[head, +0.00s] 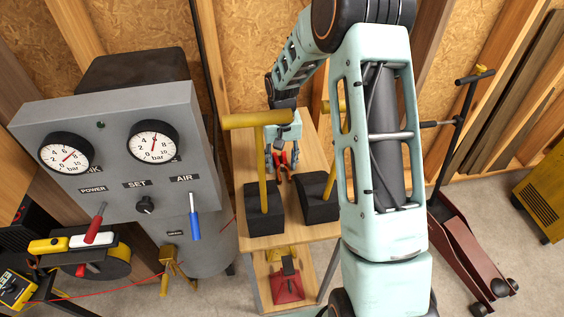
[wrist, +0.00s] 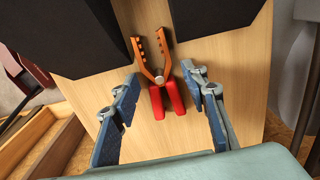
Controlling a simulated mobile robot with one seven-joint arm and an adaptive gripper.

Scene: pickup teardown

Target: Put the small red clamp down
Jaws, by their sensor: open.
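The small red clamp (wrist: 165,90) has red handles and orange jaws. In the wrist view it appears to lie on the light wooden table top (wrist: 195,58), between two black blocks, with its jaws pointing away from me. In the head view the clamp (head: 283,171) shows just below my gripper (head: 282,158). My gripper (wrist: 161,85) is open, with one blue-padded finger on each side of the clamp's handles. Gaps show between the fingers and the handles. I cannot tell how high the fingertips are above the wood.
Black mallet heads flank the clamp, left (head: 263,212) and right (head: 317,200); a yellow handle (head: 262,165) rises from the left one. A grey gauge panel (head: 120,150) stands at left. A red jack (head: 287,285) sits on the lower shelf. A dark red trolley jack (head: 465,240) is at right.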

